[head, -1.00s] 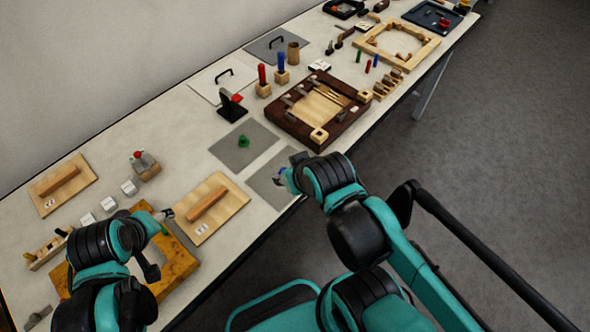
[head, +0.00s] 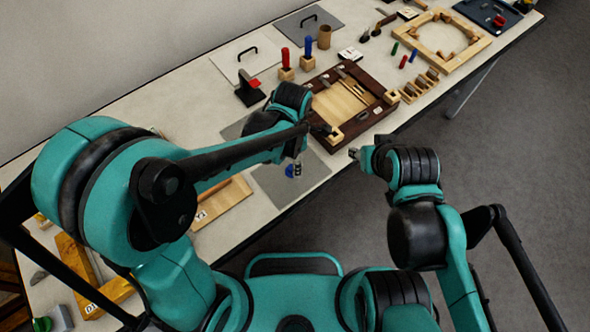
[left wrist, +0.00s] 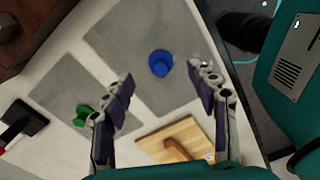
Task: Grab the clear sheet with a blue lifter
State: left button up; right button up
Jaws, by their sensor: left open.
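The sheet with the blue lifter (head: 270,185) looks flat and grey in the head view, near the table's front edge. In the left wrist view this sheet (left wrist: 185,35) carries the round blue lifter (left wrist: 160,63). My left gripper (left wrist: 163,82) is open and empty above it; the lifter appears between and beyond the spread fingers, apart from them. In the head view my left gripper (head: 297,163) hides part of the sheet. My right gripper (head: 355,153) is beyond the table's front edge; its jaws are too small to read.
A second grey sheet (left wrist: 50,92) with a green lifter (left wrist: 83,117) lies beside it. A wooden board (left wrist: 190,132) with a bar handle is on the other side. A dark brown frame (head: 362,122) and a black-and-red stand (head: 248,94) are close by.

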aim_at(291, 167)
pick_arm(q)
jog(key=f, duration=0.1)
jog(key=f+b, duration=0.1)
jog(key=f, duration=0.1)
jog(key=f+b, duration=0.1)
jog(key=f, duration=0.1)
jog(key=shift+a+f, duration=0.2)
jog(key=shift+a, duration=0.1)
jog(key=shift+s, duration=0.1)
jog(key=c, duration=1.3)
